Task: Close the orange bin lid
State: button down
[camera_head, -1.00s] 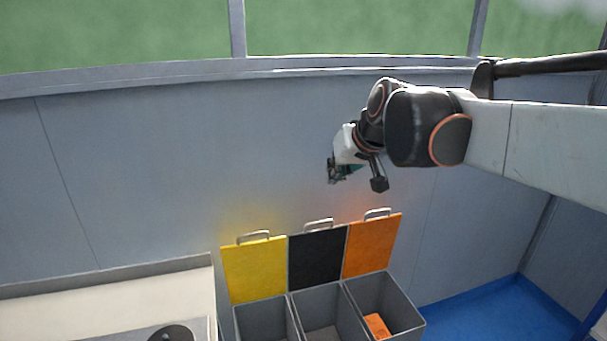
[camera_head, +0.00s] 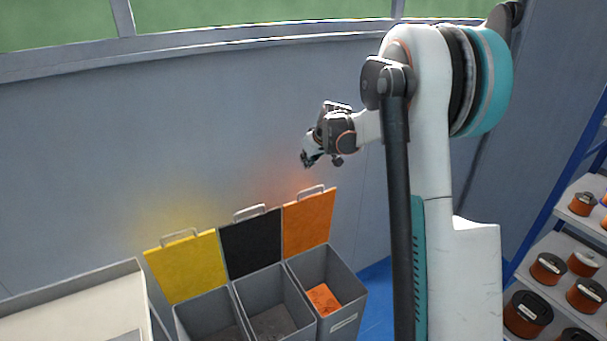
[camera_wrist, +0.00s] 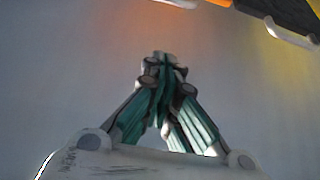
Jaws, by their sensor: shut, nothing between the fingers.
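The orange lid (camera_head: 309,222) stands open, tilted up at the back of the right-hand bin (camera_head: 327,290) in the head view. A metal handle (camera_head: 311,191) sits on its top edge. Orange material lies inside that bin. My gripper (camera_head: 307,160) is above the lid and its handle, apart from them, near the wall. In the wrist view my gripper (camera_wrist: 166,62) is shut with its fingertips together and nothing between them. Part of an orange edge and a pale handle (camera_wrist: 178,3) show at the top of the wrist view.
A black lid (camera_head: 251,243) and a yellow lid (camera_head: 183,266) stand open on the bins to the left. A pale worktop (camera_head: 75,315) is at the lower left. A shelf with several orange spools (camera_head: 548,268) is at the right. The grey wall is close behind the bins.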

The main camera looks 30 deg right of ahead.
jog(key=b+x, duration=0.3)
jog(key=x, duration=0.7)
jog(key=s, duration=0.2)
jog(key=s+f, duration=0.1)
jog(key=s, duration=0.1)
jog(key=shift+b, duration=0.35)
